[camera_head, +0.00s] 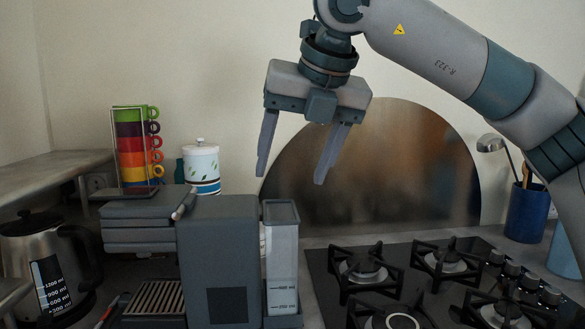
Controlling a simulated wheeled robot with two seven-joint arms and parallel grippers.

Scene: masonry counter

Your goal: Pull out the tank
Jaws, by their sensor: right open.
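The tank (283,262) is a clear upright box with a dark grey top rim and volume marks near its bottom. It stands in place against the right side of the dark grey coffee machine (215,250). My right gripper (293,168) is above the tank, open and empty, with its two fingers pointing down and spread apart. The fingertips are a little above the tank's top and do not appear to touch it. My left gripper is not in the view.
A gas hob (330,287) with several burners lies right of the tank. A steel kettle (48,262) stands at the left. Stacked coloured cups (131,150) and a white canister (200,165) stand behind the machine. A blue utensil holder (527,215) is at the right.

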